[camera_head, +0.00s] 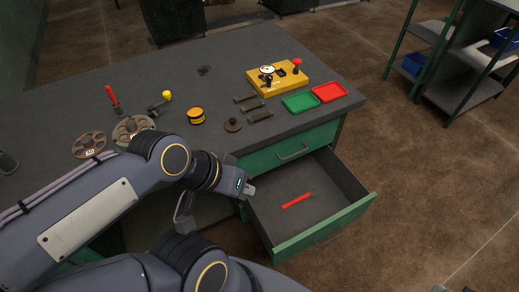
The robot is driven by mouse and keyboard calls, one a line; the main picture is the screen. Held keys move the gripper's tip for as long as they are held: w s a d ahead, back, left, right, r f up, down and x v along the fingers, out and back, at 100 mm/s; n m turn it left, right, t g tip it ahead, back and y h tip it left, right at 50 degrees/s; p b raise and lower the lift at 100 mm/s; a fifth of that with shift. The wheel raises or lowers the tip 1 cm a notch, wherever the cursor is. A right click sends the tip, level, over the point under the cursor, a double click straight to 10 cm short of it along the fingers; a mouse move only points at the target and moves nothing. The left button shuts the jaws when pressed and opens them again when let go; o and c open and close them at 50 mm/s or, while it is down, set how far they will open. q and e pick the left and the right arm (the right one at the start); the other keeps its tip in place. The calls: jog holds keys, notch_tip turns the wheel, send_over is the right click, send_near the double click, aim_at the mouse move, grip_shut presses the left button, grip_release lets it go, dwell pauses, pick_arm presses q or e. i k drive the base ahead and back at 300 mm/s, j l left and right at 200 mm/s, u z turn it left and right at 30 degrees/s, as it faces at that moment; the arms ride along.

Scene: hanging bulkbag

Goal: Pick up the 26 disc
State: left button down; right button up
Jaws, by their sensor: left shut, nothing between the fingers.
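Two round discs with holes lie at the left of the grey workbench (210,75). The brown disc (89,145) has a small white label whose number is too small to read surely. The greenish-grey disc (133,127) is to its right, partly hidden by my left arm; I cannot read a number on it. My left gripper (249,190) is shut and empty, right of both discs and apart from them, near the bench's front edge and the open drawer. My right gripper is out of view.
A green drawer (345,217) stands open with a red stick (297,201) inside. On the bench are a red-handled tool (113,97), a yellow-black tin (196,116), a small dark disc (233,125), a yellow fixture (278,78), a green tray (300,103) and a red tray (329,92).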

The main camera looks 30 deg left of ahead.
aim_at(132, 128)
jog(key=u, duration=2.25)
